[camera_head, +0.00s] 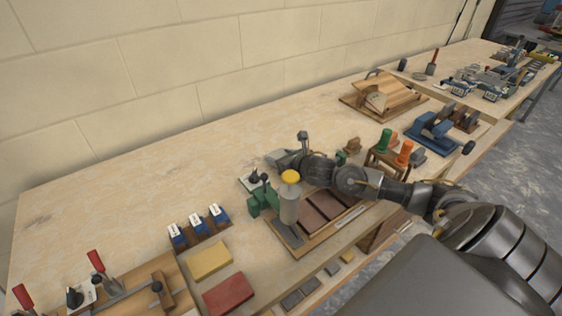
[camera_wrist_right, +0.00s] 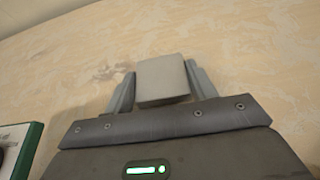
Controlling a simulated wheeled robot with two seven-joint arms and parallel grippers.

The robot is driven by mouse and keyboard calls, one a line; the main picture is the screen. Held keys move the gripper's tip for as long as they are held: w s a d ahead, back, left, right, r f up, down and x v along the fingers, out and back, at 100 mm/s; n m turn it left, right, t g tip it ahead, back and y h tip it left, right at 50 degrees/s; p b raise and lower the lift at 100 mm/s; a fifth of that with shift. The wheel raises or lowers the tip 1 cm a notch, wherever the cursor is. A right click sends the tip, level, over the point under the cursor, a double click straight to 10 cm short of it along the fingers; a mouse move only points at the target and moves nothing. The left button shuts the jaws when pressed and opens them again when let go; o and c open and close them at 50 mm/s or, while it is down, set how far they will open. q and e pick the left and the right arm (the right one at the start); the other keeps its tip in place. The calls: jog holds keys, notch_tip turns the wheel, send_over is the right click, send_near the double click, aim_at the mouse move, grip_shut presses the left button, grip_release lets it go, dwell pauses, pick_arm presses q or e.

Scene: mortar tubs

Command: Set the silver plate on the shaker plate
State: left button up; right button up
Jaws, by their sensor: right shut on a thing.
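My right gripper (camera_head: 276,158) is over the back middle of the bench. In the right wrist view its fingers (camera_wrist_right: 162,85) are shut on a pale grey, square-faced piece, which I take as the silver plate (camera_wrist_right: 162,78). In the head view the held piece is too small and hidden to make out. A white panel with a black knob (camera_head: 252,180) lies just left of the gripper; a white panel with a green edge (camera_wrist_right: 18,145) shows at the lower left of the wrist view. I cannot tell for sure which thing is the shaker plate. My left gripper is out of view.
A green clamp (camera_head: 264,199) and a grey cylinder with a yellow top (camera_head: 290,198) stand in front of the gripper. A board with brown tiles (camera_head: 325,207) lies under my right arm. Green and orange tubs (camera_head: 395,150) stand to the right. The bench's back left (camera_head: 130,165) is clear.

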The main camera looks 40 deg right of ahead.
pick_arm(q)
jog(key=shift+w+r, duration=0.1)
pick_arm(e)
jog(key=shift+r, duration=0.15)
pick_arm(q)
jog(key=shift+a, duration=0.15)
pick_arm(e)
jog(key=shift+f, duration=0.2)
jog(key=o, duration=0.8)
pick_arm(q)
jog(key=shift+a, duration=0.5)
pick_arm(e)
jog(key=shift+o, duration=1.4)
